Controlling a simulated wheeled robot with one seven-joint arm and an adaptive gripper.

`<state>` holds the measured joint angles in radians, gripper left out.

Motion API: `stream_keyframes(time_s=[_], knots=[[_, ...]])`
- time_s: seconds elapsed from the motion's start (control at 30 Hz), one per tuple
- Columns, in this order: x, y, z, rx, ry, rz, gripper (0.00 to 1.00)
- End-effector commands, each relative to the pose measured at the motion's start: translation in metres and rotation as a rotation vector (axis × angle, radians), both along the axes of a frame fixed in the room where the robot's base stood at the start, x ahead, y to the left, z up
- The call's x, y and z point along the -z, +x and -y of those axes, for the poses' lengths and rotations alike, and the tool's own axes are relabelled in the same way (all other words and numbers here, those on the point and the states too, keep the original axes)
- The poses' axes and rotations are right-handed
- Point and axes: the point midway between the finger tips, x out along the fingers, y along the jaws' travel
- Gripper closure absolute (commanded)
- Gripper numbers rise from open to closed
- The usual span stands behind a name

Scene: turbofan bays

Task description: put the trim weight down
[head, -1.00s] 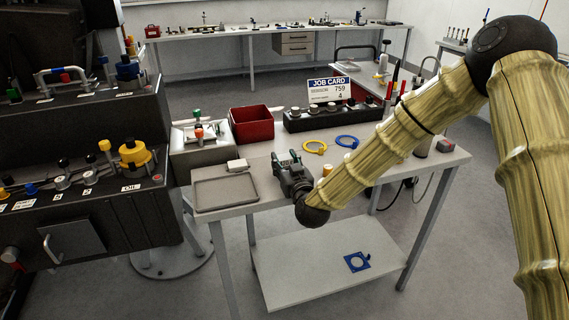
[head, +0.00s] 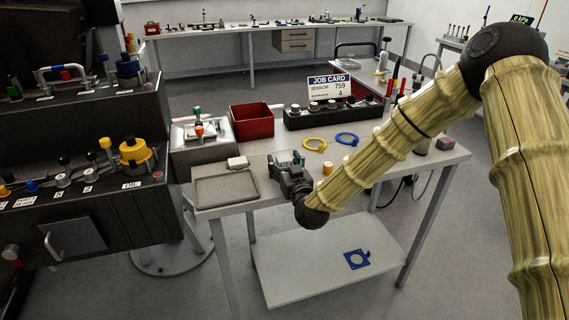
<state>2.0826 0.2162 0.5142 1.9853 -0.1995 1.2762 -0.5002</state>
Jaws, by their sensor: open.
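My gripper (head: 287,159) is open just above or at the top of the grey workbench (head: 250,206), right of the shallow grey tray (head: 226,190). I see nothing clearly held between its fingers. A small brass-coloured cylinder (head: 327,170) stands on the bench just right of the gripper and may be the trim weight; I cannot tell for sure. The bench directly under and behind the fingers is hidden by the gripper.
A small white block (head: 238,162) lies behind the tray. A red bin (head: 251,122), a black rack with several knobs (head: 335,116), a yellow ring (head: 315,145) and a blue ring (head: 347,139) are farther back. A blue plate (head: 357,260) lies on the lower shelf.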

Motion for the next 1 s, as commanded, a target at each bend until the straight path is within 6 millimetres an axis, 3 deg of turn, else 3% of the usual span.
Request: stream_keyframes(time_s=[0.17,0.27,0.7,1.0], knots=[[-0.004,0.000,0.000,0.000,0.000,0.000,0.38],[-0.001,-0.010,0.003,-0.001,-0.001,-0.002,0.38],[-0.001,-0.083,0.027,-0.001,-0.001,-0.002,0.38],[-0.002,-0.111,0.037,0.001,0.000,0.000,0.38]])
